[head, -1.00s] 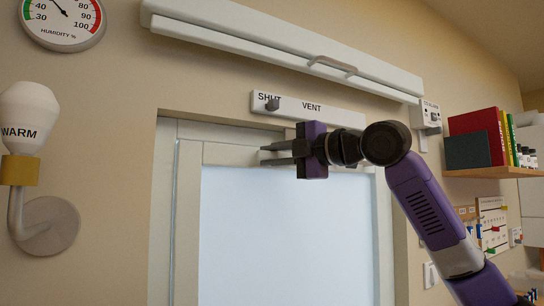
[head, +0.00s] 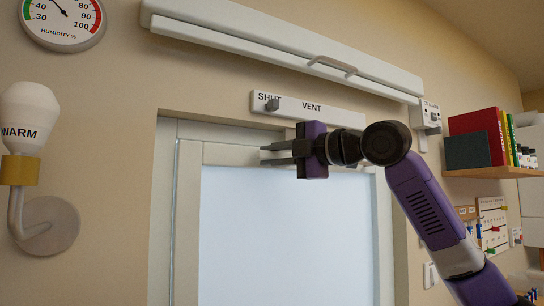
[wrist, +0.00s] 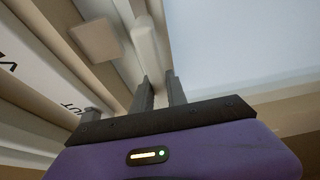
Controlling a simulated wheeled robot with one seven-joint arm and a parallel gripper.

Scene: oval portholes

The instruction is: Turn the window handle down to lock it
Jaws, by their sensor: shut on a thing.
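The window (head: 285,240) has a pale frame and a bluish pane, set in the beige wall. My gripper (head: 275,153) is at the top of the window frame, its two dark fingers pointing left. In the wrist view the fingertips (wrist: 160,80) close on a pale bar, which I take to be the window handle (wrist: 147,40).
A SHUT/VENT strip (head: 325,112) with a small grey knob (head: 272,104) is just above my gripper. A long white housing (head: 260,40) runs above it. A wall lamp (head: 30,120) stands at left, a bookshelf (head: 495,172) at right. The space before the pane is free.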

